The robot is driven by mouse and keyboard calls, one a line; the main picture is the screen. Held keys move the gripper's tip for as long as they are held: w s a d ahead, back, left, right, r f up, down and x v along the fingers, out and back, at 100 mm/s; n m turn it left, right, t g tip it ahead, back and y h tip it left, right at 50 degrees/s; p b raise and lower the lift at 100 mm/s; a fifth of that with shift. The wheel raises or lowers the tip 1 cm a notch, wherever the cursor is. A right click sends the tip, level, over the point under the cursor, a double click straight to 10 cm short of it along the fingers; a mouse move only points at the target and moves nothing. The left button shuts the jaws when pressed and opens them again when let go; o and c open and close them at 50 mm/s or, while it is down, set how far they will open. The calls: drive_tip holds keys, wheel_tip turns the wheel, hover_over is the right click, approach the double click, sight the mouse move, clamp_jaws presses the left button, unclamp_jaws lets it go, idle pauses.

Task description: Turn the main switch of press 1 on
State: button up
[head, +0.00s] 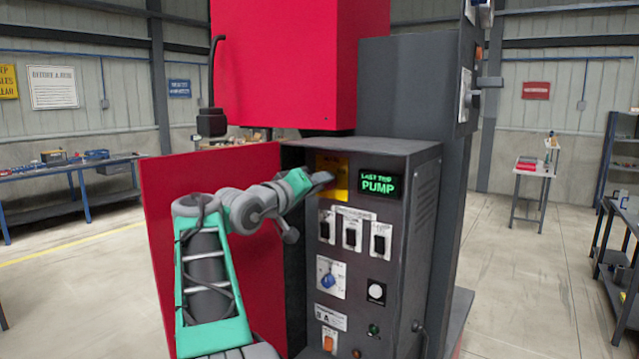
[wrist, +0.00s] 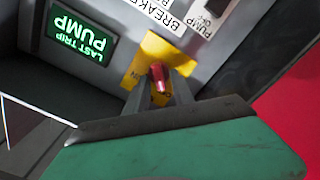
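The main switch is a red handle (wrist: 158,77) on a yellow plate (wrist: 166,49); the wrist view shows it upside down. Lettering on the plate is partly covered, so the switch position is not clear. In the head view the yellow plate (head: 342,168) is at the upper left of the press's dark control panel (head: 345,258), and my gripper (head: 325,178) hides the handle. In the wrist view my gripper (wrist: 160,82) has a finger close on each side of the red handle and appears shut on it.
A green-lit display (head: 380,185) reading "LAST TRIP PUMP" is right of the plate. Breaker switches (head: 352,232), a blue knob (head: 328,281) and small lamps are below. A red panel (head: 188,195) stands left of the cabinet, close to my arm. Open floor lies to the right.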

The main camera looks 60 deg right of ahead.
clamp_jaws()
drive_tip(key=shift+f+m+b, duration=0.1)
drive_tip(key=shift+m+b, duration=0.3)
drive_tip(key=shift+b, duration=0.05)
drive_tip(key=m+b, duration=0.3)
drive_tip(key=m, duration=0.2)
drive_tip(key=m+b, duration=0.3)
drive_tip(key=m, duration=0.3)
drive_tip(key=m+b, duration=0.3)
drive_tip(key=m, duration=0.3)
drive_tip(key=shift+s, duration=0.35)
drive_tip(key=shift+r+b, duration=0.2)
drive_tip(key=shift+b, duration=0.1)
drive_tip(key=shift+o, duration=0.9)
unclamp_jaws()
